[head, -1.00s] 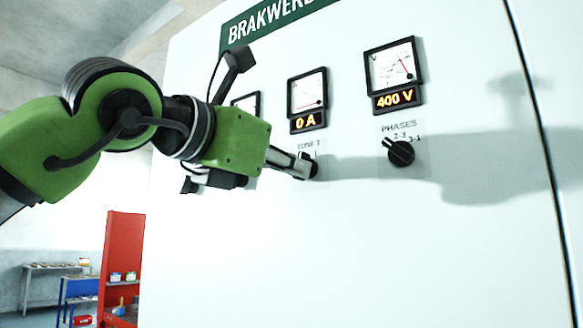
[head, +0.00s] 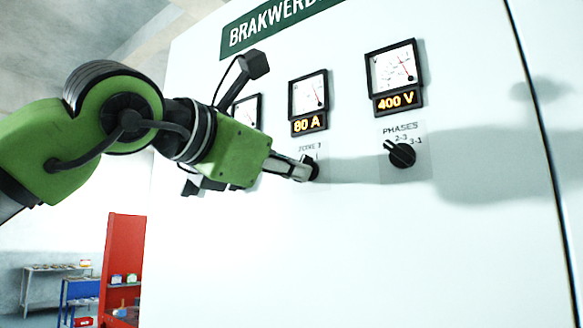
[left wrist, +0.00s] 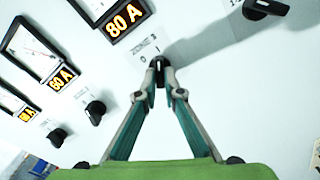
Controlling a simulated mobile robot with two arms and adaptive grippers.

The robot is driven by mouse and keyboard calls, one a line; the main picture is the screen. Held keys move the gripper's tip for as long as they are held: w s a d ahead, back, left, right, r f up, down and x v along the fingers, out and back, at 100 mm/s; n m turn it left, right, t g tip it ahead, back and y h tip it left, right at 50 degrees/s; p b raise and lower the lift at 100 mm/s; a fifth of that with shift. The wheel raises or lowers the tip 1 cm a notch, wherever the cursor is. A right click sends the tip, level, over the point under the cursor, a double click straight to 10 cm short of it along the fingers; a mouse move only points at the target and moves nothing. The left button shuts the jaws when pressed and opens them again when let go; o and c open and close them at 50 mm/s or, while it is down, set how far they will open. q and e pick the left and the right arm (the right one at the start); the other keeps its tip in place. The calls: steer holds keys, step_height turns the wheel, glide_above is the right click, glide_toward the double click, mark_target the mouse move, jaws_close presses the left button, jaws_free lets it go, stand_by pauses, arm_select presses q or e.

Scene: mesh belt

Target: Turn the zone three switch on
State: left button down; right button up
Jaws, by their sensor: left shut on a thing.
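The zone three switch (left wrist: 159,65) is a black rotary knob under the "ZONE 3" label with 0 and 1 marks. In the head view the knob (head: 312,169) shows just past the fingers. My left gripper (head: 304,170) is at the knob, and in the left wrist view its fingertips (left wrist: 159,92) are closed in on the knob from both sides. The knob's pointer direction is hard to read behind the fingers. The ammeter display (head: 309,123) above it reads 80 A. My right gripper is not in view.
The phases knob (head: 402,155) is to the right, below the 400 V display (head: 397,100). In the left wrist view two more knobs (left wrist: 95,112) (left wrist: 58,137) sit to the left under their meters. A red cabinet (head: 124,260) stands at the lower left.

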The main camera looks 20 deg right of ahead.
arm_select(q)
steer(key=c, duration=2.2)
jaws_free()
steer(key=shift+o, duration=0.2)
steer(key=v, duration=1.2)
